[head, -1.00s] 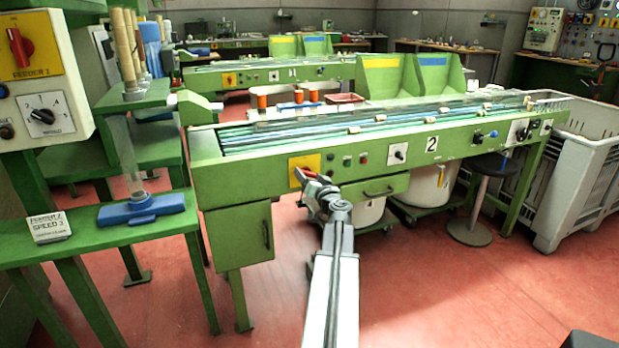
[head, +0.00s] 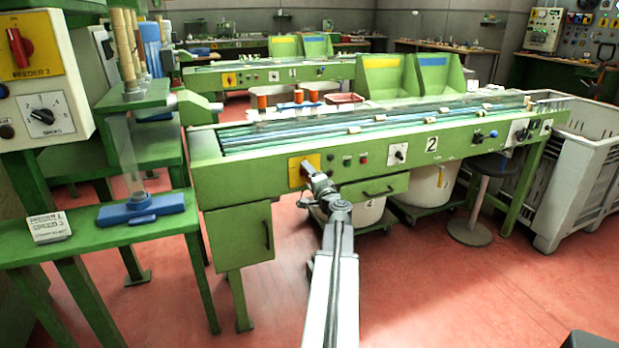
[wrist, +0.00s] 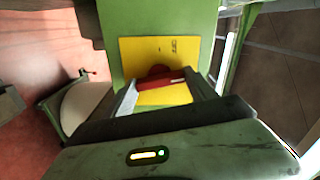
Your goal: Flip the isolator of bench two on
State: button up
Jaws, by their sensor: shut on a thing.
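The isolator of bench two is a red rotary handle on a yellow plate (head: 294,178) at the left end of the green bench (head: 230,182) marked with a 2 (head: 431,144). In the wrist view the yellow plate (wrist: 146,50) faces me, with the red handle (wrist: 163,78) low on it. My gripper (head: 308,168) is at the plate in the head view and hides the handle there. In the wrist view its fingers (wrist: 163,92) are shut on the handle, one on either side. The handle's exact setting is hard to read.
A drawer (head: 375,190) and wheeled white bins (head: 425,188) are under the bench, right of my arm. A green cabinet (head: 238,238) hangs at its left end. A stool (head: 470,225) stands further right.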

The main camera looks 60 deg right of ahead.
jog(key=shift+d+m, duration=0.1)
jog(key=shift+m, duration=1.1)
jog(key=o, duration=1.4)
jog(key=shift+c, duration=0.2)
jog(key=shift+s, duration=0.1)
jog(key=v, duration=0.7)
jog(key=shift+s+a, duration=0.25)
jog(key=shift+a, duration=0.1)
